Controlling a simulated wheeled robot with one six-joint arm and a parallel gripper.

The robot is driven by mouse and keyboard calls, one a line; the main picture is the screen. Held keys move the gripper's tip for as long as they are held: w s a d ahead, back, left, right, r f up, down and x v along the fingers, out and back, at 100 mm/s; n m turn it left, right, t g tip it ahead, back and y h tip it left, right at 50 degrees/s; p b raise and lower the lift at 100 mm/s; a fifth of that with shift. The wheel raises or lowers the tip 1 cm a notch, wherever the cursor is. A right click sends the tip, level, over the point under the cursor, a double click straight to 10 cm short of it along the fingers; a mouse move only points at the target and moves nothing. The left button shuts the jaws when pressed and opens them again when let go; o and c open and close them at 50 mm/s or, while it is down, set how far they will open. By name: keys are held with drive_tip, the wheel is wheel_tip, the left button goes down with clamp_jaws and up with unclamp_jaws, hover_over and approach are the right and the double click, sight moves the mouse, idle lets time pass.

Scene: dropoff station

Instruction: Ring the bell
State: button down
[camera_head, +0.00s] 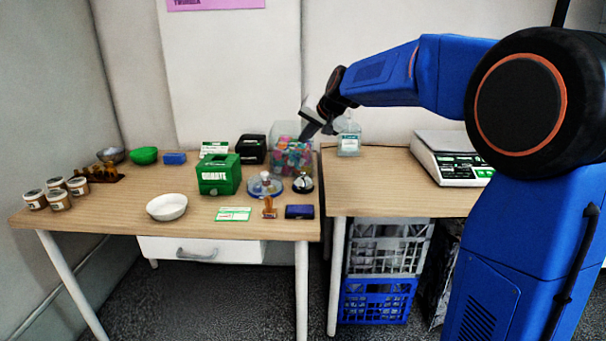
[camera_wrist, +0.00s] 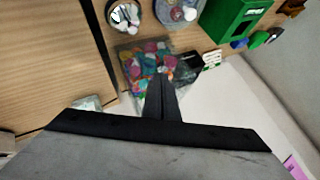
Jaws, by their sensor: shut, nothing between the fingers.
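The bell (camera_head: 302,183) looks like a small silver dome on a dark base. It stands near the right edge of the left table, in front of a clear box of colourful items (camera_head: 290,157). In the wrist view the bell (camera_wrist: 125,14) shows at the top, left of centre. My gripper (camera_head: 304,137) is shut and empty. It points down to the left, at the upper right of the clear box and above and behind the bell, apart from it. In the wrist view my fingertips (camera_wrist: 161,78) overlap the clear box (camera_wrist: 145,60).
Beside the bell are a blue dish with a silvery item (camera_head: 264,186), a small wooden stamp (camera_head: 269,208) and a dark blue pad (camera_head: 299,212). A green box (camera_head: 218,176) stands left. A clear bottle (camera_head: 349,140) and a scale (camera_head: 450,158) stand on the right table.

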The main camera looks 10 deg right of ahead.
idle(0.3)
drive_tip(key=shift+f, duration=4.45)
drive_tip(key=shift+f, duration=0.9)
drive_tip(key=shift+r, duration=0.95)
wheel_tip(320, 180, up, 5)
drive_tip(key=shift+s, duration=0.15)
idle(0.6)
